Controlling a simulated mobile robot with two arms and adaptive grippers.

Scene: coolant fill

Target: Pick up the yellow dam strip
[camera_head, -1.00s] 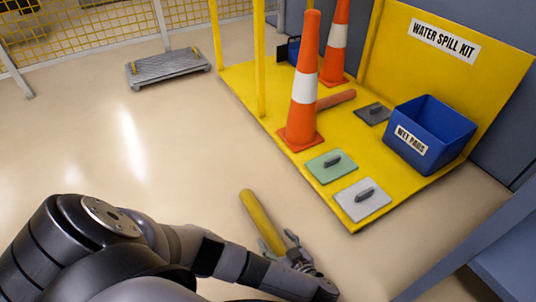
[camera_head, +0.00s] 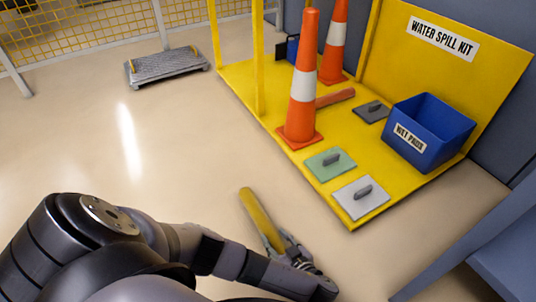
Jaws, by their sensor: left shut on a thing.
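The yellow dam strip (camera_head: 260,216) is a long bar low in the middle of the view, over the beige floor in front of the yellow platform. My left gripper (camera_head: 282,244) is shut on the near part of the strip, and its fingers hide some of that end. I cannot tell whether the strip touches the floor. My right gripper is not in view.
The yellow spill kit platform (camera_head: 240,84) stands behind and to the right, with orange cones (camera_head: 303,85), green (camera_head: 330,163) and grey (camera_head: 360,198) handled pads, a red-orange bar (camera_head: 335,98) and a blue bin (camera_head: 428,133). A grey step (camera_head: 168,66) stands far left. The left floor is clear.

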